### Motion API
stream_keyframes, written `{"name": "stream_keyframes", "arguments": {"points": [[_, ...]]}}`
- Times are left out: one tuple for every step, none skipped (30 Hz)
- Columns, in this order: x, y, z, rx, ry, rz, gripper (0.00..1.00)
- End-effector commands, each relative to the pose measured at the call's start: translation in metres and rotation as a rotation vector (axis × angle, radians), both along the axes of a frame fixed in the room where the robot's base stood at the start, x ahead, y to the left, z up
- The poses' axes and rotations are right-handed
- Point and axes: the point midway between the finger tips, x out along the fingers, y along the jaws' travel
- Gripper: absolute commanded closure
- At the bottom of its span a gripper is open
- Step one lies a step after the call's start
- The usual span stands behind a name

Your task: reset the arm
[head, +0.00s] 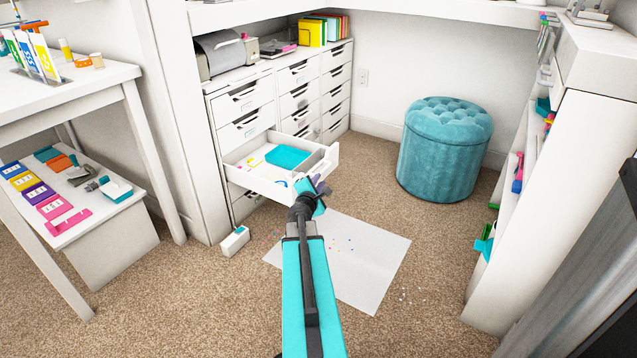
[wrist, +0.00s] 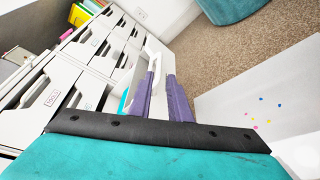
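My teal arm stretches forward from the bottom of the head view. The open drawer holds a teal tray (head: 287,157) and small colored pieces.
The white drawer cabinet (head: 250,127) stands behind the drawer. A white sheet (head: 350,270) with small colored bits lies on the carpet. A small white box (head: 235,240) sits left, a teal ottoman (head: 445,150) right. A desk (head: 95,85) and white shelving (head: 545,180) flank the carpet.

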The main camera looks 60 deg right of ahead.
Motion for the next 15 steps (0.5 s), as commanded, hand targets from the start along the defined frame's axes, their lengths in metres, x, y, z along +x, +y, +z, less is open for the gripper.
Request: {"name": "stream_keyframes", "arguments": {"points": [[0.0, 0.0, 0.0, 0.0, 0.0, 0.0, 0.83], [0.0, 0.0, 0.0, 0.0, 0.0, 0.0, 0.83], [0.0, 0.0, 0.0, 0.0, 0.0, 0.0, 0.83], [0.0, 0.0, 0.0, 0.0, 0.0, 0.0, 0.83], [0.0, 0.0, 0.0, 0.0, 0.0, 0.0, 0.83], [0.0, 0.0, 0.0, 0.0, 0.0, 0.0, 0.83], [0.0, 0.0, 0.0, 0.0, 0.0, 0.0, 0.83], [0.0, 0.0, 0.0, 0.0, -0.001, 0.0, 0.83], [0.001, 0.001, 0.0, 0.002, -0.002, 0.0, 0.83], [0.001, 0.002, 0.0, 0.004, -0.004, 0.0, 0.83], [0.002, 0.003, 0.001, 0.007, -0.006, -0.001, 0.83], [0.003, 0.005, 0.001, 0.013, -0.01, -0.003, 0.83], [0.005, 0.007, 0.001, 0.018, -0.015, -0.004, 0.83], [0.006, 0.01, 0.0, 0.025, -0.021, -0.006, 0.83], [0.009, 0.014, 0.0, 0.037, -0.03, -0.011, 0.83]]}}
